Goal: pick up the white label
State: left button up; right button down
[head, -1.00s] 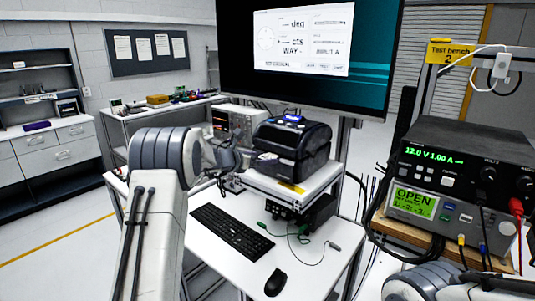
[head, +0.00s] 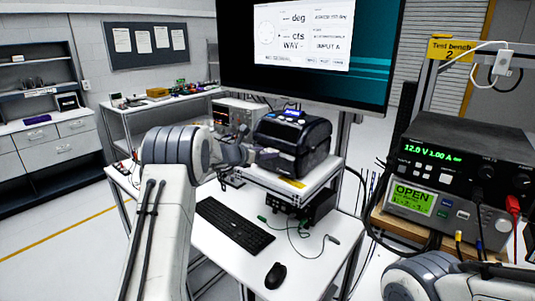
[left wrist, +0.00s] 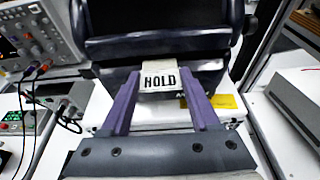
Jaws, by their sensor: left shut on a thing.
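The white label (left wrist: 159,79) shows in the left wrist view, printed with HOLD in black. It lies between the purple fingers of my left gripper (left wrist: 160,98), in front of the lower front of the black label printer (left wrist: 160,45). My left gripper is shut on the label. In the head view my left gripper (head: 266,155) is at the front left of the printer (head: 293,142), and the label cannot be made out there. My right arm shows at the lower right of the head view, but its gripper is out of view.
The printer stands on a raised shelf (head: 290,190) above the white desk. A keyboard (head: 233,226) and a mouse (head: 276,275) lie on the desk. A large monitor (head: 310,50) is behind. Power supply units (head: 455,165) stand at the right.

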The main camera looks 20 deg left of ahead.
pick_arm(q)
jog(key=shift+r, duration=0.1)
jog(key=shift+r, duration=0.7)
jog(key=r, duration=0.1)
jog(key=r+b, duration=0.1)
jog(key=shift+s+d+r, duration=0.15)
jog(key=shift+s+r, duration=0.05)
jog(key=shift+r, duration=0.2)
jog(key=s+d+r+b, duration=0.4)
jog(key=s+d+r, duration=0.1)
jog(key=s, duration=0.4)
jog(key=shift+s+d+r, duration=0.35)
jog(key=shift+d+r, duration=0.05)
jog(key=shift+r, duration=0.4)
